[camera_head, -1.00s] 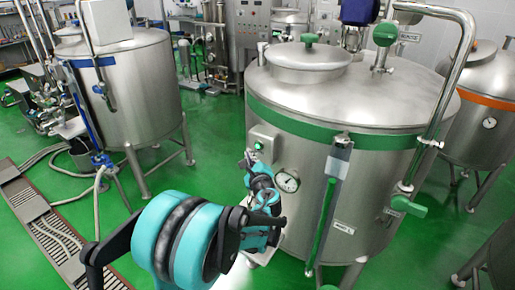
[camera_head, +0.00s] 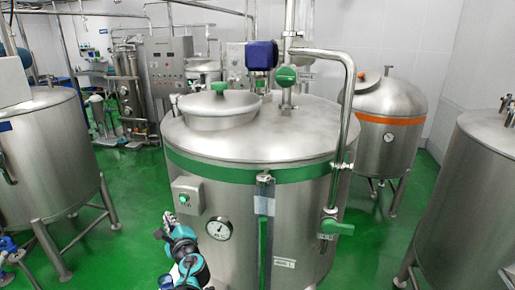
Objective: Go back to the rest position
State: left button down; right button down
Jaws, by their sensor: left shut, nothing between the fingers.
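My left gripper (camera_head: 165,232) is dark and small at the lower middle, at the end of my black and teal arm. It is shut and holds nothing that I can see. It shows in front of the lower left side of the big steel tank with the green band (camera_head: 262,174), below a small control box (camera_head: 188,194) with a green button. I cannot tell how far it is from the tank wall. My right gripper is not in view.
A round gauge (camera_head: 219,228) and a green-handled valve (camera_head: 336,227) are on the big tank. Steel tanks stand at the left (camera_head: 52,155) and right (camera_head: 470,200). An orange-banded tank (camera_head: 388,120) stands behind. Green floor (camera_head: 140,190) is free at the left.

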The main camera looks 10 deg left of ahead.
pick_arm(q)
jog(key=s+d+f+n+g+h+b, duration=0.3)
jog(key=s+d+f+n+h+b, duration=0.2)
jog(key=s+d+f+n+b, duration=0.3)
jog(key=s+d+f+n+g+h+b, duration=0.2)
jog(key=s+d+f+n+h+b, duration=0.4)
jog(key=s+d+f, duration=0.7)
jog(key=s+f+n+b, duration=0.2)
jog(key=s+f+n, duration=0.1)
jog(key=s, duration=0.1)
jog(key=shift+f+n+g, duration=0.3)
jog(key=shift+f+g, duration=0.1)
jog(key=shift+s, duration=0.1)
